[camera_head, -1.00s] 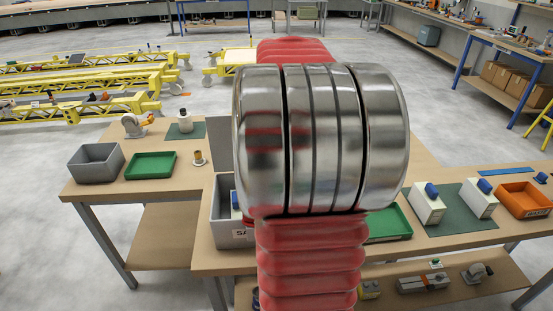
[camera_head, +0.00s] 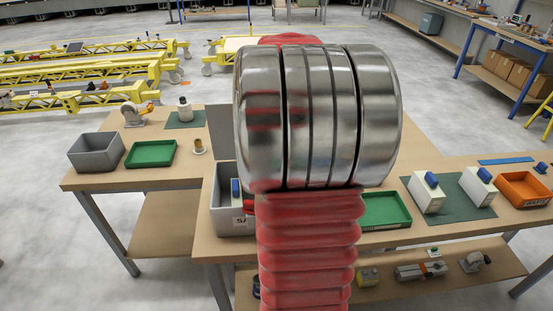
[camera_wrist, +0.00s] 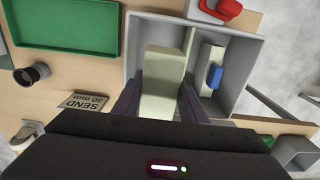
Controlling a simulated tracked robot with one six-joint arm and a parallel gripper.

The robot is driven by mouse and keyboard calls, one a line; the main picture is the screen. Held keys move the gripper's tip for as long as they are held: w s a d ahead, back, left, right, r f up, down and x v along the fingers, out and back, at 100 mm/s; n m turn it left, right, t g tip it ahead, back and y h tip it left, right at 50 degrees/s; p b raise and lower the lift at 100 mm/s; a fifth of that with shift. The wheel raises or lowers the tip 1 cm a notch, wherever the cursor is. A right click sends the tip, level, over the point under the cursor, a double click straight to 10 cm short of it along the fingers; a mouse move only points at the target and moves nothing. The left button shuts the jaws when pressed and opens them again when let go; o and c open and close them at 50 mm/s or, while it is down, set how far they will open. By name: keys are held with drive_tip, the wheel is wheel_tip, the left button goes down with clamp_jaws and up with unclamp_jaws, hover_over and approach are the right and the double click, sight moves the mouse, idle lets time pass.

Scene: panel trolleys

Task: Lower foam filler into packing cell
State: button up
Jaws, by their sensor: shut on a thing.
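In the wrist view my gripper (camera_wrist: 158,104) is shut on a pale green-grey foam block (camera_wrist: 163,72), with a dark purple finger on each side. The block is over the wider left cell of a grey packing box (camera_wrist: 254,52), beside a thin divider (camera_wrist: 189,42). I cannot tell how deep its lower end is. The right cell holds a pale part with a blue knob (camera_wrist: 215,76). In the head view the packing box (camera_head: 232,224) shows left of my arm, which hides the gripper and foam.
A red-handled thing (camera_wrist: 229,9) is at the box's far edge. A card reading SEND 30 mm (camera_wrist: 83,102), a dark round knob (camera_wrist: 38,71) and a green tray (camera_wrist: 66,24) lie left of the box. Pale blue-knobbed units (camera_head: 425,194) stand on a mat at right.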

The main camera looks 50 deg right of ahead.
drive_tip(key=shift+f, duration=6.25)
drive_tip(key=shift+f, duration=0.5)
drive_tip(key=o, duration=1.3)
wheel_tip(320, 180, up, 14)
drive_tip(key=shift+f, duration=0.15)
